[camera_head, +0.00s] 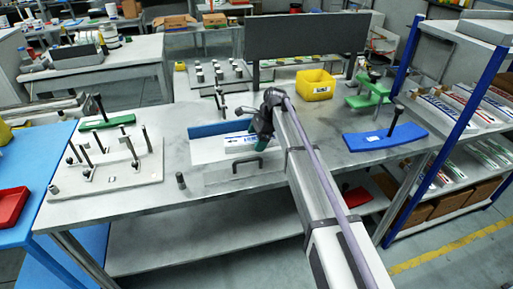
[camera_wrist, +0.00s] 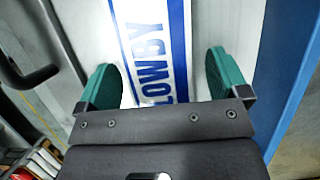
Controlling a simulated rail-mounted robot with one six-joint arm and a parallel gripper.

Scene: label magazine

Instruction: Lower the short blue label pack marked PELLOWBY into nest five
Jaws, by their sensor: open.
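A white label pack with blue bands and blue lettering (camera_wrist: 153,50) lies in a tray; the letters "OWBY" show, and the rest is covered by my gripper. In the head view the pack (camera_head: 238,138) is partly behind my gripper (camera_head: 257,143). My gripper (camera_wrist: 160,60) is open above the pack, one green finger on each side of it. I cannot tell whether the fingers touch it. A plate with upright black posts (camera_head: 108,172) stands at the left of the bench. No nest number is readable.
The tray has a blue back wall (camera_head: 207,129) and a black front handle (camera_head: 247,163). A short dark post (camera_head: 180,180) stands to its left. A yellow bin (camera_head: 316,86), a green fixture (camera_head: 367,98) and a blue plate with a handle (camera_head: 384,138) stand farther right.

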